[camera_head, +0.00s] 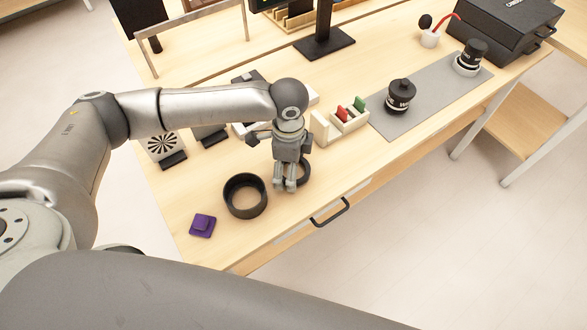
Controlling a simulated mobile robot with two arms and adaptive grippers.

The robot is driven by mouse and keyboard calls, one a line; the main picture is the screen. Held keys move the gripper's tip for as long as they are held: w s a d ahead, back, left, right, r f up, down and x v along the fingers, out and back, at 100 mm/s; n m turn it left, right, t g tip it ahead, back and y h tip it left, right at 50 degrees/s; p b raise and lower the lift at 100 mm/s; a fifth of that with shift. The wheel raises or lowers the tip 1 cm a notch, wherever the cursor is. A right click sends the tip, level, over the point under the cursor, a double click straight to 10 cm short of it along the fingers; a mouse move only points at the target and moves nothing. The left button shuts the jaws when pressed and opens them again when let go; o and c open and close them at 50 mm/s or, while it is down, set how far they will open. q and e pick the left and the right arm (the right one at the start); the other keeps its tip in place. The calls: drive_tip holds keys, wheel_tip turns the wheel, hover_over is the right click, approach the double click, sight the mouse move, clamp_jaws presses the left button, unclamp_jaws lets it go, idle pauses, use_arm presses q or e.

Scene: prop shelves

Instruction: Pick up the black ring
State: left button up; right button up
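A thin dark ring (305,172) shows partly behind my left gripper (284,187) near the table's front edge. The gripper points down and hides much of this ring. Its two fingertips are close together, and I cannot tell whether they touch or hold the ring. A larger, taller black ring-shaped piece (245,208) stands to the left of the gripper, apart from it. My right gripper is out of view.
A purple block (203,225) lies at the near left. A cream holder with red and green pieces (347,124) stands right of the gripper. A grey mat (432,98) carries black cylindrical items. A drawer handle (331,213) juts from the front. A monitor stand (323,43) is behind.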

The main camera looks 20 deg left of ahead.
use_arm(q)
drive_tip(key=c, duration=0.5)
drive_tip(key=shift+r, duration=0.1)
